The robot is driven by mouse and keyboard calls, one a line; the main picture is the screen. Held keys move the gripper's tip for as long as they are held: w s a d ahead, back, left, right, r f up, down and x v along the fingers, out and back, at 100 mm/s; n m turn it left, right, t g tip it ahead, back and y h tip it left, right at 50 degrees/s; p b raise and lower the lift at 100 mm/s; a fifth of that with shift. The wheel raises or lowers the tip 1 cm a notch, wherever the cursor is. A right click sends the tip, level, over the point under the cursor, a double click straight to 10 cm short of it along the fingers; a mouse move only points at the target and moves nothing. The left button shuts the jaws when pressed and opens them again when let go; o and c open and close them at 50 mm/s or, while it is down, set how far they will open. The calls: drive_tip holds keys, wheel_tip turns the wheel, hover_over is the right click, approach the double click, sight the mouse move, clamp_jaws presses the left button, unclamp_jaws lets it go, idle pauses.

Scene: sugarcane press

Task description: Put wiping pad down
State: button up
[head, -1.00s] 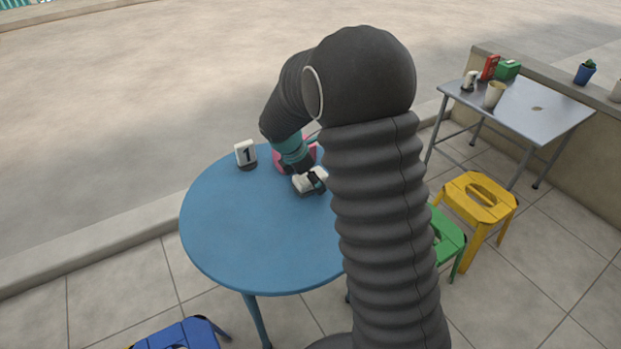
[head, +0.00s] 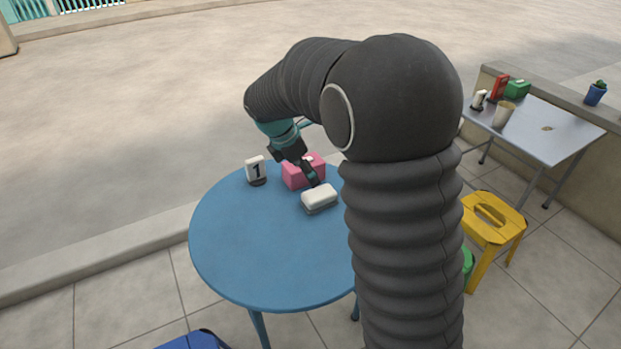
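The wiping pad (head: 320,197) is a small block with a white top and a grey underside. It lies flat on the blue round table (head: 255,245), right of the table's middle as far as I see it. My gripper (head: 313,180) is just behind and above the pad, pointing down and to the right. The pad's top shows whole, with no finger across it. My gripper looks open and empty, though its fingertips are small and partly overlapped.
A pink box (head: 302,172) stands behind my gripper. A white number 1 sign (head: 256,170) stands to its left. The table's left and front are clear. A yellow stool (head: 493,225) and a grey side table (head: 545,130) stand right.

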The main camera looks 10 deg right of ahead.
drive_tip(key=s+d+r+m+t+y, duration=0.1)
drive_tip(key=s+d+r+m, duration=0.1)
drive_tip(key=s+r+m, duration=0.5)
drive_tip(key=s+d+r+m+t+y, duration=0.15)
drive_tip(key=s+m, duration=0.25)
drive_tip(key=s, duration=0.4)
drive_tip(key=s+d+m+t+y, duration=0.1)
drive_tip(key=s+m+y, duration=0.1)
drive_tip(key=s+m, duration=0.8)
drive_tip(key=s, duration=0.4)
drive_tip(key=shift+s+m+t, duration=0.15)
drive_tip(key=shift+m+t, duration=0.15)
drive_tip(key=shift+t, duration=0.05)
drive_tip(key=shift+d+r, duration=0.1)
